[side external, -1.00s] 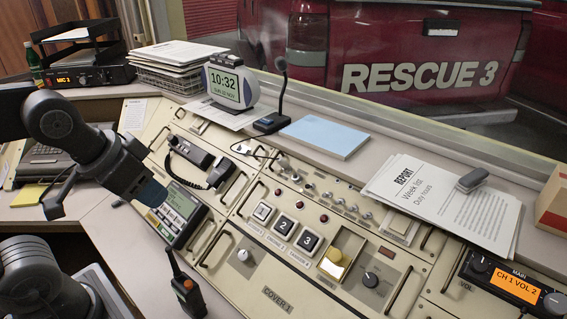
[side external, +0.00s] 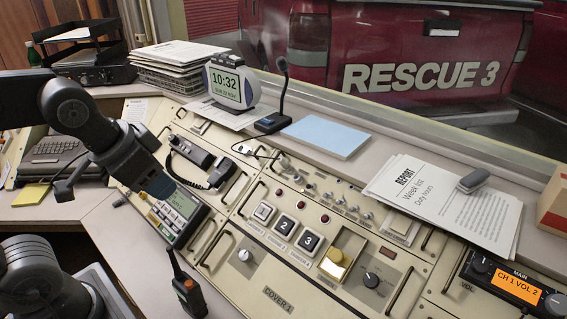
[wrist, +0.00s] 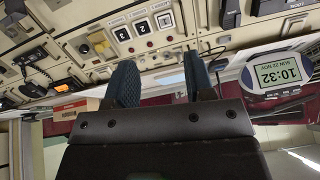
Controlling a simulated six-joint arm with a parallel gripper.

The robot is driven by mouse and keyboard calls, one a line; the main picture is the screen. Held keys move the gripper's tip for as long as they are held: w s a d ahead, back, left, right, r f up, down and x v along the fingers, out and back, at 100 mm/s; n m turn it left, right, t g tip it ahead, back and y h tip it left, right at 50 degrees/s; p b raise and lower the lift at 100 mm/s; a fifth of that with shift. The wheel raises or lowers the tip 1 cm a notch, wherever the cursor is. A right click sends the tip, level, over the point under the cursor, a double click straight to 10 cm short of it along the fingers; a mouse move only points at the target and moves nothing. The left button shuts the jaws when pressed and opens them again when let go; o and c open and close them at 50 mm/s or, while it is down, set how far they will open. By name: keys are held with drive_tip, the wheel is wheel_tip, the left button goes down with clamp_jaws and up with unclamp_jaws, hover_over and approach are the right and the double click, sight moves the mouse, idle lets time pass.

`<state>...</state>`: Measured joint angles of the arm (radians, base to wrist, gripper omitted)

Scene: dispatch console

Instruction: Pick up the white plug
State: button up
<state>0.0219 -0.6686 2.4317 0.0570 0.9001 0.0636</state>
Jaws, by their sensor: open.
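A small pale piece with a dark cord (side external: 243,149) lies on the upper part of the console in the side external view. It looks like the white plug, but it is too small to be sure. My gripper (side external: 160,186) is left of it and lower in the picture, in front of the panel with the greenish display. In the wrist view my gripper (wrist: 161,82) shows its two blue fingers apart with nothing held between them. I cannot make out the plug clearly in the wrist view.
A telephone handset (side external: 203,163) and a gooseneck microphone (side external: 280,95) are near the plug. The clock (side external: 229,84) stands behind it. An upright walkie-talkie (side external: 187,288) is at the front. Toggle switches and numbered buttons (side external: 285,226) rise from the console. A blue pad (side external: 326,136) lies on the ledge.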

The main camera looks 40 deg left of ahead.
drive_tip(key=w+r+m+y, duration=0.1)
drive_tip(key=w+m+y, duration=0.1)
drive_tip(key=w+m, duration=0.85)
drive_tip(key=m+y, duration=0.2)
drive_tip(key=m, duration=0.3)
approach(282, 160)
drive_tip(key=shift+t, duration=0.3)
drive_tip(key=x, duration=1.1)
drive_tip(key=shift+a+f, duration=0.2)
drive_tip(key=shift+f, duration=0.05)
drive_tip(key=shift+s, duration=0.1)
clamp_jaws()
